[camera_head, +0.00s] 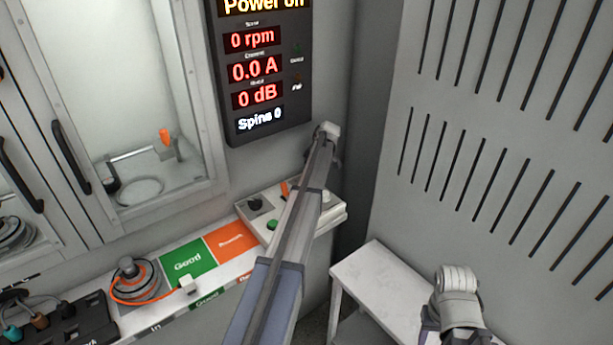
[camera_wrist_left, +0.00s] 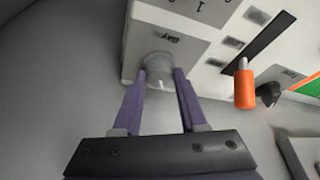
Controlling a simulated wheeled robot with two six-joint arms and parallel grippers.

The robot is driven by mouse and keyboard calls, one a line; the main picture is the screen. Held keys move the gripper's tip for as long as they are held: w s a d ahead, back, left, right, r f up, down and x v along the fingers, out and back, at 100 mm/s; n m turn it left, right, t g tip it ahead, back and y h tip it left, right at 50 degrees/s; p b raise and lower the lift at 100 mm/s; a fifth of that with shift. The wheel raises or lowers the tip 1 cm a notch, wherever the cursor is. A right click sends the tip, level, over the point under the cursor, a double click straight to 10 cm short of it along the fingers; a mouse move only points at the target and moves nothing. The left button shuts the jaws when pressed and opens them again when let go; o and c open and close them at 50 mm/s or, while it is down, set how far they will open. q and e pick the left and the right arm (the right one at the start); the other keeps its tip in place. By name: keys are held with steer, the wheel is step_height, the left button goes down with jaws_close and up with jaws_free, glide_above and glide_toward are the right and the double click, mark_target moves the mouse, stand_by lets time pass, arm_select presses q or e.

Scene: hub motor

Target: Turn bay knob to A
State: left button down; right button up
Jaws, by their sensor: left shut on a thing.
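The bay knob (camera_wrist_left: 158,62) is a grey round knob on the pale control box, beside a label that reads "Bay". In the left wrist view my left gripper (camera_wrist_left: 162,78) has its two purple fingers on either side of the knob, shut on it. I cannot tell which mark the knob points to. In the head view the control box (camera_head: 250,222) stands below the display, and my left arm crosses in front of it and hides the knob and the fingers. My right arm shows at the lower right, but its fingers are not visible.
An orange-tipped lever (camera_wrist_left: 244,88) and a black knob (camera_wrist_left: 268,95) are near the held knob. A display (camera_head: 258,70) reads "Power on", 0 rpm, "Spins 0". A green "Good" pad (camera_head: 187,262) and a hub motor (camera_head: 133,275) lie left. A white table (camera_head: 375,275) stands right.

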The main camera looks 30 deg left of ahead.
arm_select(q)
steer(key=shift+c, duration=2.2)
jaws_free()
steer(key=p+v, duration=0.7)
steer(key=shift+d+r, duration=0.25)
steer(key=shift+r, duration=0.1)
arm_select(e)
step_height(320, 180, up, 7)
steer(key=shift+r, duration=0.15)
